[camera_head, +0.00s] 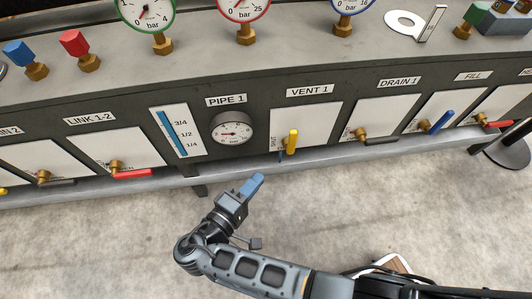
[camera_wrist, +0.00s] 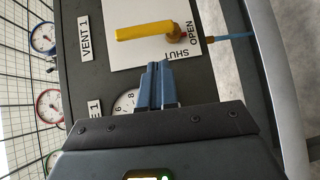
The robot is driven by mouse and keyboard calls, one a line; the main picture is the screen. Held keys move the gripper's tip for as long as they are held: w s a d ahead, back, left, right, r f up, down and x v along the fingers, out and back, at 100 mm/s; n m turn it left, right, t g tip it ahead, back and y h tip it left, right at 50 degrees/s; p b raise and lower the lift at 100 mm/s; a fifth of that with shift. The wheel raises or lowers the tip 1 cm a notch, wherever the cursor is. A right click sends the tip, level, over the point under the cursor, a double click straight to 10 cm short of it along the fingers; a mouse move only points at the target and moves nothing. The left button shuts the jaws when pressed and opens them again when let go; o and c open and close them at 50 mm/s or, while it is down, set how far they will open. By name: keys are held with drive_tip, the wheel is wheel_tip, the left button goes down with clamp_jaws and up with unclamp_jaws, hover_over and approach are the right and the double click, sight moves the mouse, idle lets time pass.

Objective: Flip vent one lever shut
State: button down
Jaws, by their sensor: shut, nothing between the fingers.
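The vent one lever (camera_head: 292,141) is a yellow handle on the white plate under the VENT 1 label (camera_head: 309,91). It points upward in the head view. In the wrist view the yellow lever (camera_wrist: 145,30) lies across the top of the picture, with SHUT and OPEN printed beside its brass pivot end. My gripper (camera_head: 258,178) is shut and empty, below and to the left of the lever in the head view. Its blue fingertips (camera_wrist: 157,66) are apart from the lever in the wrist view. Nothing hides the lever.
A round gauge (camera_head: 232,132) under PIPE 1 sits left of the lever. A drain 1 valve (camera_head: 364,134) with a dark handle is to its right. A grey ledge (camera_head: 235,171) runs along the panel's foot. The floor in front is largely open.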

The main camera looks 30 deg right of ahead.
drive_tip(key=shift+m+h, duration=0.4)
drive_tip(key=shift+h, duration=0.3)
drive_tip(key=a+r, duration=0.1)
drive_tip(key=w+a, duration=0.1)
drive_tip(key=a+r, duration=0.1)
drive_tip(key=shift+w+a+r+b, duration=0.25)
drive_tip(key=shift+a+r+b, duration=0.05)
approach(290, 139)
drive_tip(key=w+d+f, duration=0.2)
drive_tip(key=w+d, duration=0.2)
drive_tip(key=d, duration=0.1)
drive_tip(key=shift+d+r, duration=0.15)
drive_tip(key=shift+d, duration=0.15)
